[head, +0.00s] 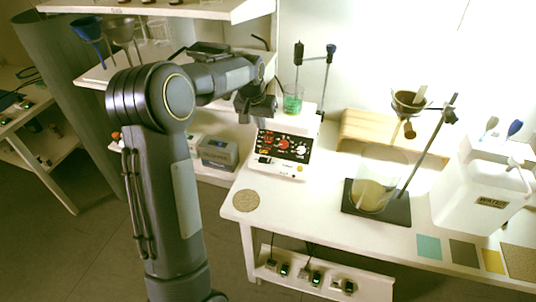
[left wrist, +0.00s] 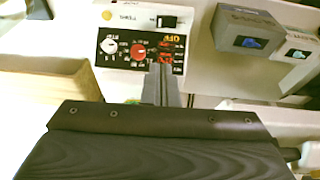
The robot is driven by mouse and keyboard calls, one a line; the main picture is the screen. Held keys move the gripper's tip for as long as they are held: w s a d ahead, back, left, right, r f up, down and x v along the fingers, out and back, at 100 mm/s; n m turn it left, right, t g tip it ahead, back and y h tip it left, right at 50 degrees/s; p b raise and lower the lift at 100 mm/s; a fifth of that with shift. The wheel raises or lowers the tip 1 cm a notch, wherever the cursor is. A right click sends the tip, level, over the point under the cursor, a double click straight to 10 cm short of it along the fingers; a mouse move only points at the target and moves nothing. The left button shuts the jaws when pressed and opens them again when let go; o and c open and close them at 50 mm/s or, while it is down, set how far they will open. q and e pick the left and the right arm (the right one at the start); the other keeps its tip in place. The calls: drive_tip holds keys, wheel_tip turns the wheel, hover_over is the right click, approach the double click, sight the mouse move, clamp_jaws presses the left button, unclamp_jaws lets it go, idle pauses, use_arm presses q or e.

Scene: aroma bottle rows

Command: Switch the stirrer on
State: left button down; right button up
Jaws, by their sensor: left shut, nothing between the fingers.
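The stirrer (head: 283,150) is a white box with a black dial panel, standing at the left end of the white table. It shows upside down in the left wrist view (left wrist: 140,72), with a red knob (left wrist: 137,50) and a black-and-white dial (left wrist: 108,46). A small black rocker switch (left wrist: 166,21) sits on its white front strip; I cannot tell its position. A beaker of green liquid (head: 293,99) stands on the stirrer. My left gripper (head: 258,112) is shut and empty by the stirrer's upper left. Its fingertips (left wrist: 161,72) overlap the panel in the left wrist view; contact is unclear.
A stand base (head: 400,212) with a large beaker (head: 378,182) is right of the stirrer. A round cork mat (head: 246,201) is at the front left. A blue-grey box (head: 218,153) sits on the left shelf.

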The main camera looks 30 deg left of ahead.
sight(269, 160)
use_arm(q)
drive_tip(key=x, duration=0.5)
drive_tip(key=p+x, duration=0.1)
drive_tip(key=x, duration=0.5)
drive_tip(key=s+p+x, duration=0.1)
drive_tip(key=x, duration=0.5)
drive_tip(key=shift+d+f, duration=0.3)
drive_tip(key=shift+f, duration=0.1)
drive_tip(key=shift+d+f+y+b, duration=0.3)
drive_tip(key=shift+f+b, duration=0.35)
drive_tip(key=shift+b, duration=0.15)
drive_tip(key=shift+a+r+p, duration=0.1)
drive_tip(key=shift+r+p, duration=0.2)
drive_tip(key=shift+a, duration=0.25)
drive_tip(key=shift+s+a+r, duration=0.15)
drive_tip(key=shift+a+r, duration=0.05)
drive_tip(key=shift+a, duration=0.3)
